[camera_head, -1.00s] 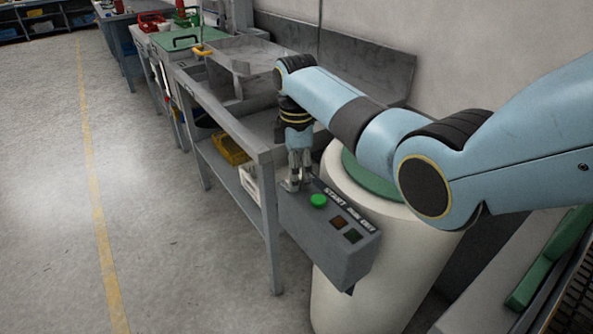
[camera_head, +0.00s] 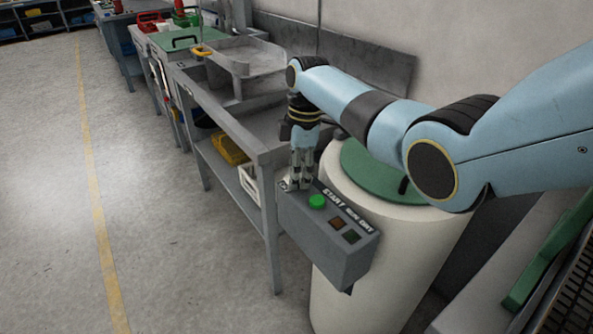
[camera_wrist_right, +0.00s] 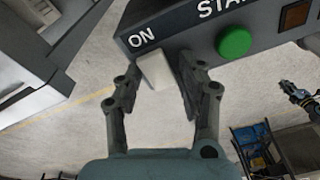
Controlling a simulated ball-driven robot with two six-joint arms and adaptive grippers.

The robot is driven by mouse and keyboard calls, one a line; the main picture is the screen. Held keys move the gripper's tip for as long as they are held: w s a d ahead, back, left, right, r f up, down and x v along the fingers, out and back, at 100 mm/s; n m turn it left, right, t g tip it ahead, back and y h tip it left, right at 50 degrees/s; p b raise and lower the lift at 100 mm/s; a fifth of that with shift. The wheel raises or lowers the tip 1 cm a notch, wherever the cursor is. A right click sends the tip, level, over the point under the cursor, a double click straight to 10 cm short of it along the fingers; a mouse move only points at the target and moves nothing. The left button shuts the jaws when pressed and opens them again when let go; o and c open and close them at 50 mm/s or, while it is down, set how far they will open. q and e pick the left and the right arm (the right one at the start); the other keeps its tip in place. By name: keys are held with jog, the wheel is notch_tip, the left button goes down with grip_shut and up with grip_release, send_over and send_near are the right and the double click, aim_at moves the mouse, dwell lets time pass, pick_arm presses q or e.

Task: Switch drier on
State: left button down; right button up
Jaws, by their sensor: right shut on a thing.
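The drier's grey control box (camera_head: 325,238) is on the front of a cream drum (camera_head: 400,262) with a green top. It bears a round green START button (camera_head: 317,202). In the right wrist view a pale switch (camera_wrist_right: 155,72) sits beside the word ON, left of the green button (camera_wrist_right: 234,43). My right gripper (camera_head: 297,186) points down at the box's left end. Its fingers (camera_wrist_right: 160,66) are shut on the switch, one on each side. In the head view the gripper hides most of the switch.
A brown square (camera_head: 336,223) and a dark green square (camera_head: 351,237) sit right of the green button. A grey metal bench (camera_head: 262,150) stands close left of the box, with a yellow bin (camera_head: 230,149) below. The floor at left is clear.

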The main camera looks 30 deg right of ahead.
jog(key=o, duration=0.9)
jog(key=shift+w, duration=0.15)
jog(key=shift+o, duration=0.2)
notch_tip(320, 180, up, 12)
jog(key=d, duration=0.1)
jog(key=shift+d, duration=0.3)
jog(key=shift+o, duration=0.3)
